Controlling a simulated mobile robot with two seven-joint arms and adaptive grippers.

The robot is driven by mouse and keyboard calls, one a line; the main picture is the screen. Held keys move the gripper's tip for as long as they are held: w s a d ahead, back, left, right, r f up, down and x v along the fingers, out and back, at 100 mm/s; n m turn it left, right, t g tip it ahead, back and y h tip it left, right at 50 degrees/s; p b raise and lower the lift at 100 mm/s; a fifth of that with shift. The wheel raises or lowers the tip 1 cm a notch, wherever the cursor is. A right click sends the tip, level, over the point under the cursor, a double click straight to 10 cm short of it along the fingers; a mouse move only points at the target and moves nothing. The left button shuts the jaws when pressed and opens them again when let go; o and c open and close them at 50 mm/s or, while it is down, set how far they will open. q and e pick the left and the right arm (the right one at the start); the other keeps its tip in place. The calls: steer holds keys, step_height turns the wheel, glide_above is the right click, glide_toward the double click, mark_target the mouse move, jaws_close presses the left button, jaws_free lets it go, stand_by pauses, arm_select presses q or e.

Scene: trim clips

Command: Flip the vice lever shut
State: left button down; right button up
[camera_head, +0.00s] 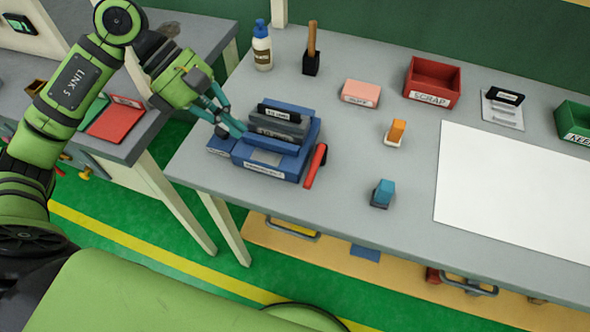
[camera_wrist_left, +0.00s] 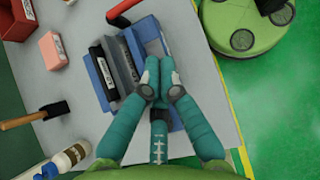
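The blue vice (camera_head: 298,167) sits near the front left corner of the grey bench, with grey and black labelled blocks between its jaws. Its red lever (camera_head: 315,167) is on the vice's right side, slanting toward the bench's front edge. In the left wrist view the red lever (camera_wrist_left: 124,10) shows at the top edge, partly cut off. My left gripper (camera_head: 236,130) is at the vice's left side, away from the lever. Its teal fingertips (camera_wrist_left: 158,72) are together over the vice, with nothing seen between them. Whether they touch the vice is unclear. My right gripper is out of view.
Behind the vice stand a glue bottle (camera_head: 262,46) and a wooden-handled tool (camera_head: 311,50). A pink block (camera_head: 361,93), orange clip (camera_head: 396,132), blue clip (camera_head: 382,193) and red scrap bin (camera_head: 433,82) are to the right. Bench around the lever is clear.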

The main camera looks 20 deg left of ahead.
mark_target(314, 171)
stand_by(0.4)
arm_select(q)
steer(key=p+x, duration=0.3)
steer(key=x, duration=0.7)
steer(key=shift+s+d+p, duration=0.1)
steer(key=shift+p, duration=0.25)
steer(key=d+p, duration=0.1)
steer(key=d, duration=0.2)
steer(key=shift+f+p, duration=0.2)
steer(key=shift+p, duration=0.2)
steer(key=shift+d+f, duration=0.2)
steer(key=shift+d, duration=0.1)
